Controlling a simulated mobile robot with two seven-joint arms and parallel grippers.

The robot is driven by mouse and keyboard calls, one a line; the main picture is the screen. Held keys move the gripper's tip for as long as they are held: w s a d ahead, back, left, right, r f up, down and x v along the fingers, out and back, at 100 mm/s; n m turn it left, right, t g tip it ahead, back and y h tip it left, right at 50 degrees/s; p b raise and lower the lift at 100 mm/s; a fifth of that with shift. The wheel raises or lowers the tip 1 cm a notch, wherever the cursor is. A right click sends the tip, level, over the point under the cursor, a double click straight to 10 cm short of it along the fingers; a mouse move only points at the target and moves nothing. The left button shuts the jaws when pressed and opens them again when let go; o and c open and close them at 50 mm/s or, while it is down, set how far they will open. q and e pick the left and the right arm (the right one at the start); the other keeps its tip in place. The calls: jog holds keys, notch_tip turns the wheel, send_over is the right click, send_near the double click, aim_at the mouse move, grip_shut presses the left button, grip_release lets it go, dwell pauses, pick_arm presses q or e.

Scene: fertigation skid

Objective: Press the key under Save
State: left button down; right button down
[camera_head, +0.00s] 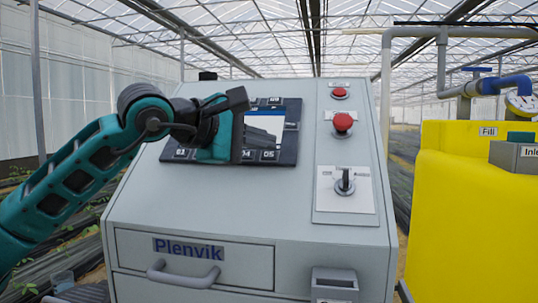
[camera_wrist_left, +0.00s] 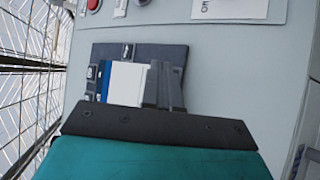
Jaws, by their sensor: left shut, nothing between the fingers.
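A dark control panel (camera_head: 287,158) with a screen (camera_head: 265,125) and small labelled keys around it sits on the sloped top of a grey cabinet. My left gripper (camera_head: 239,112) is shut and empty in front of the panel, covering its middle and part of the screen. In the left wrist view, the shut fingers (camera_wrist_left: 164,82) lie over part of the panel (camera_wrist_left: 160,50), beside the lit screen (camera_wrist_left: 125,84). I cannot tell whether they touch it. Bottom-row keys (camera_head: 268,154) show small number labels. The word Save is not readable, and its key cannot be picked out. My right gripper is out of view.
Right of the panel are two red buttons (camera_head: 342,122) and a black rotary switch (camera_head: 345,182) on a white plate. Below is a drawer marked Plenvik (camera_head: 188,249) with a handle. A yellow tank (camera_head: 470,220) and pipes stand at the right.

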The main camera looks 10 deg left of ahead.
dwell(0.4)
pick_arm(q)
jog(key=shift+w+f, duration=0.3)
jog(key=shift+w+f+b, duration=0.2)
jog(key=shift+f+b, duration=0.1)
jog(key=shift+b, duration=0.1)
dwell(0.8)
jog(key=shift+r, duration=0.1)
jog(key=shift+s+r, duration=0.5)
jog(key=s+r, duration=0.1)
jog(key=r, duration=0.1)
jog(key=s+r+p, duration=0.1)
jog(key=s, duration=0.1)
jog(key=shift+s+r, duration=0.2)
jog(key=shift+r, duration=0.15)
dwell(0.7)
